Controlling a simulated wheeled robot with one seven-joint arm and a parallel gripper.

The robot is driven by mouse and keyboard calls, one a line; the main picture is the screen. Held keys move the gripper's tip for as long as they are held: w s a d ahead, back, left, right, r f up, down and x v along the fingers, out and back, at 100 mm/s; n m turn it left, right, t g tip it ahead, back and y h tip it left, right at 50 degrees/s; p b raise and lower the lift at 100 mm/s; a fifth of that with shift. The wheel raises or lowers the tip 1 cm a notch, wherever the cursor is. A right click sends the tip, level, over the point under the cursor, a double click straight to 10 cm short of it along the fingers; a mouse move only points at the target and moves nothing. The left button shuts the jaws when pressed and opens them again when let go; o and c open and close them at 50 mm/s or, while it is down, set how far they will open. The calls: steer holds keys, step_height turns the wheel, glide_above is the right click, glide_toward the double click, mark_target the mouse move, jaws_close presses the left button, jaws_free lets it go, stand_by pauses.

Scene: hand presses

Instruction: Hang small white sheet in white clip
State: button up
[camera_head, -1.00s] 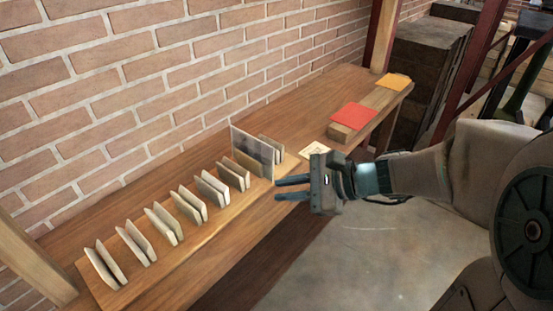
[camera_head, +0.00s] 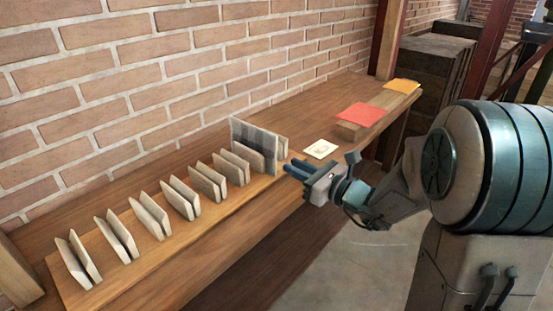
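The small white sheet (camera_head: 321,149) lies flat on the wooden bench, with a faint mark on it. My gripper (camera_head: 293,167) is in front of and left of the sheet, over the bench's front part, its fingers pointing left. A narrow gap shows between the fingers; they look open and empty. Several upright V-shaped clips, pale cream to grey, stand in a row on a wooden strip (camera_head: 195,236). The near clip (camera_head: 78,259) looks among the palest; I cannot tell for sure which clip is the white one.
A grey checked sheet (camera_head: 252,143) stands upright in a clip near the row's far end. A red sheet (camera_head: 361,114) and an orange sheet (camera_head: 403,86) lie on a wooden block further right. A brick wall (camera_head: 150,80) rises behind the bench.

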steer(key=shift+x, duration=3.15)
jaws_close()
step_height(320, 180, up, 8)
steer(key=p, duration=0.4)
steer(key=shift+f+p, duration=0.2)
steer(key=shift+p, duration=0.2)
steer(key=v, duration=0.7)
